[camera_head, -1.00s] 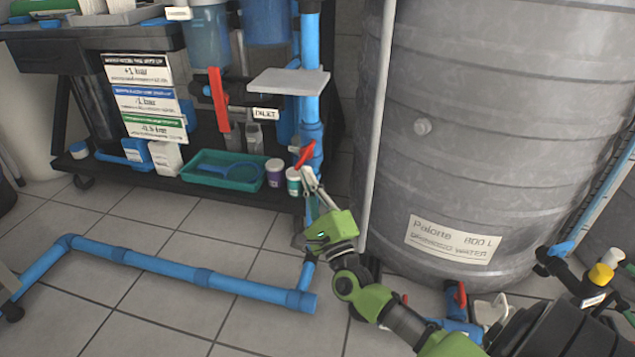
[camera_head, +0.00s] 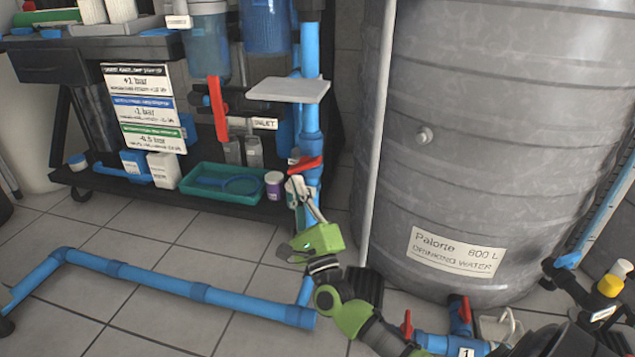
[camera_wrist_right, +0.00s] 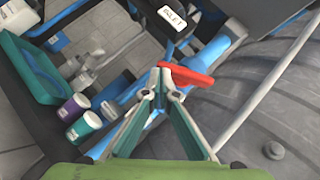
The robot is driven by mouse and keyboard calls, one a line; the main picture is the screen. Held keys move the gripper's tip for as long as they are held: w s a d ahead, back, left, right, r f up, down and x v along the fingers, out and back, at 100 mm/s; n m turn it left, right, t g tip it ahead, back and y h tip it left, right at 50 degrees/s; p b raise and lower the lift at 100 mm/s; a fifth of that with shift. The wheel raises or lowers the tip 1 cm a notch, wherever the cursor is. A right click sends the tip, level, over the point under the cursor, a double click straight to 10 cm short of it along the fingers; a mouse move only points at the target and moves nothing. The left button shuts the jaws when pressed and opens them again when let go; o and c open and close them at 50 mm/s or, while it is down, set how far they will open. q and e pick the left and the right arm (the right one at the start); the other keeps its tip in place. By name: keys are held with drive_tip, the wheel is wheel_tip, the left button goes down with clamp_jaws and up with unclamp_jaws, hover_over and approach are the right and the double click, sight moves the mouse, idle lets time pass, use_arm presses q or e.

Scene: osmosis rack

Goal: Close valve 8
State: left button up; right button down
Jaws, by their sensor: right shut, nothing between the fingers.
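A red valve handle (camera_head: 306,165) sits on the vertical blue pipe (camera_head: 311,100) beside the tank. It lies nearly level across the pipe. No number 8 is readable on it. My right gripper (camera_head: 296,187) is just below and left of the handle, with its fingers shut and empty. In the right wrist view the red handle (camera_wrist_right: 187,77) lies right at the fingertips of my right gripper (camera_wrist_right: 167,83), close to or touching them; I cannot tell which. My left gripper is not in view.
The grey water tank (camera_head: 480,120) stands close on the right, with a thin pale pole (camera_head: 376,130) before it. A white shelf plate (camera_head: 288,90) juts out above the handle. Another red handle (camera_head: 218,108) is up left. A green tray (camera_head: 235,184) and small jars stand left. Blue pipe (camera_head: 170,285) crosses the floor.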

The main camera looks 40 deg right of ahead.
drive_tip(key=shift+w+a+r+p, duration=0.35)
drive_tip(key=shift+w+a+p, duration=0.15)
drive_tip(key=shift+w+a, duration=0.1)
idle(0.8)
idle(0.5)
